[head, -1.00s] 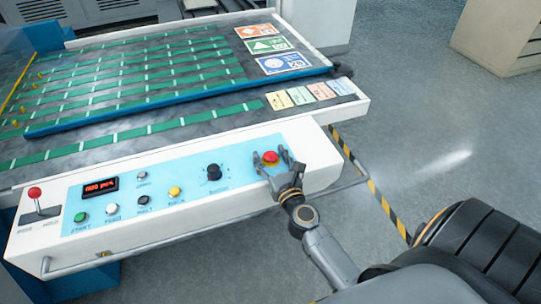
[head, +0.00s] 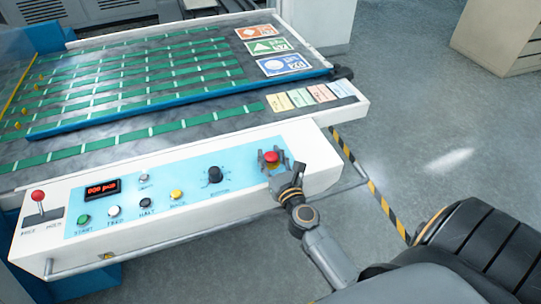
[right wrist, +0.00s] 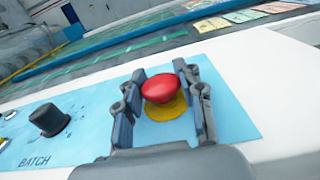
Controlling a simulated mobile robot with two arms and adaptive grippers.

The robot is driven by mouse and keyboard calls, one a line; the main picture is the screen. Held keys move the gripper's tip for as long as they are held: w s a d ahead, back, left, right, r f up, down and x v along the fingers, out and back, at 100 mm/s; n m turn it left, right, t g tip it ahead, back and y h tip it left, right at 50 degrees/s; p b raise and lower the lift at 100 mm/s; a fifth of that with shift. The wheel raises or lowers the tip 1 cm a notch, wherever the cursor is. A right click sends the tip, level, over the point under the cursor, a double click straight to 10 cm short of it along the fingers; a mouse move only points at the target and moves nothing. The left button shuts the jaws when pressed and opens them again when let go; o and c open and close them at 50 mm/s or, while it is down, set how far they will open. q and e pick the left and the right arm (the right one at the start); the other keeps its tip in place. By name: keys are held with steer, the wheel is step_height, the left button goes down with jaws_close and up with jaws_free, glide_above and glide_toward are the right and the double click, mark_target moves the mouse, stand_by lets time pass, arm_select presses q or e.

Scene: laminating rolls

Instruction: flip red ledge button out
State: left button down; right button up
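The red ledge button (head: 271,157) is a mushroom-shaped button on a yellow base, at the right end of the light-blue control panel (head: 130,195). It also shows in the right wrist view (right wrist: 163,88). My right gripper (head: 274,163) is at the button, with its dark fingers on either side of the red cap. In the right wrist view the gripper (right wrist: 163,100) has its fingers apart, and gaps show between them and the cap. My left gripper is not in view.
A black BATCH knob (head: 214,174) stands left of the red button. Further left are yellow, black, white and green buttons, a red display (head: 102,189) and a red-topped lever (head: 38,197). A metal rail (head: 180,235) runs along the ledge front.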

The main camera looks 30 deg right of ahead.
steer(key=o, duration=0.4)
steer(key=shift+s+r, duration=0.1)
steer(key=shift+r, duration=0.15)
steer(key=shift+f, duration=0.15)
steer(key=shift+s+a, duration=0.1)
steer(key=shift+s, duration=0.15)
steer(key=v, duration=1.1)
steer(key=shift+s+a, duration=0.15)
steer(key=shift+s, duration=0.1)
